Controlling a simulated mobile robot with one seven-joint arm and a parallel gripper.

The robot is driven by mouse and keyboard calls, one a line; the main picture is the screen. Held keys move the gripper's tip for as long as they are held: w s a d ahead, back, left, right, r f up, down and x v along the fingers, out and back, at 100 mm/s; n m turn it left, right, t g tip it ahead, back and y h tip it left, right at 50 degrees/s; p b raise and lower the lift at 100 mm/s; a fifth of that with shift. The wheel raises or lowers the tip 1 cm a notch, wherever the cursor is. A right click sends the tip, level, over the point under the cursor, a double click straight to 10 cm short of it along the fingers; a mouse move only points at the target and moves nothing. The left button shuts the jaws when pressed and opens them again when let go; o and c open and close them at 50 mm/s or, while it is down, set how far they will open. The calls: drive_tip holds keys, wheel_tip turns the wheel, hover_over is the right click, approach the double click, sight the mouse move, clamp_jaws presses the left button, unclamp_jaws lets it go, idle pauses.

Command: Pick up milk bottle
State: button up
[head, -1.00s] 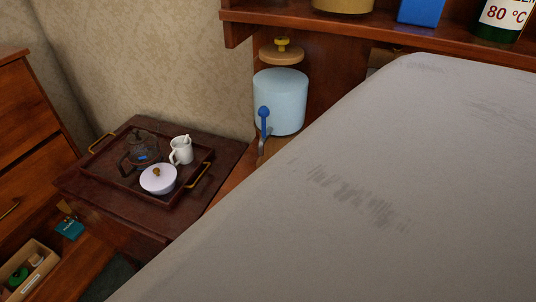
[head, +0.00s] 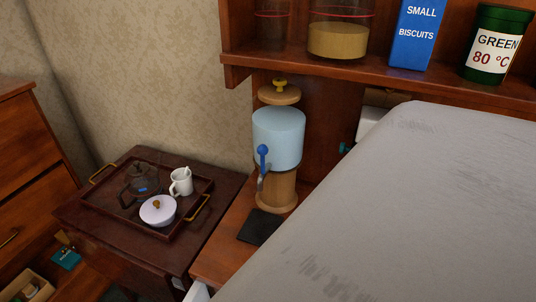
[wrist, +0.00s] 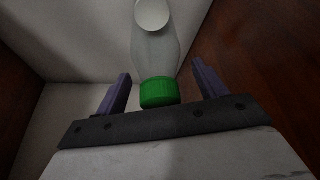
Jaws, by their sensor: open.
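The milk bottle (wrist: 157,55) shows in the wrist view, clear or pale with a green cap (wrist: 159,92) and a white round patch at the top of the picture. My gripper (wrist: 160,72) is open, with one purple-grey finger on each side of the bottle near its cap. Gaps show between the fingers and the bottle, so it is not clamped. Neither the bottle nor my gripper can be made out in the head view.
In the wrist view, pale walls (wrist: 70,40) surround the bottle, with dark wood at both sides. In the head view, a blue dispenser (head: 279,138) stands beside a tray (head: 116,207) with teaware. A shelf (head: 300,62) holds canisters. A large grey surface hides the lower right.

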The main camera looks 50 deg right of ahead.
drive_tip(key=shift+c, duration=0.3)
clamp_jaws()
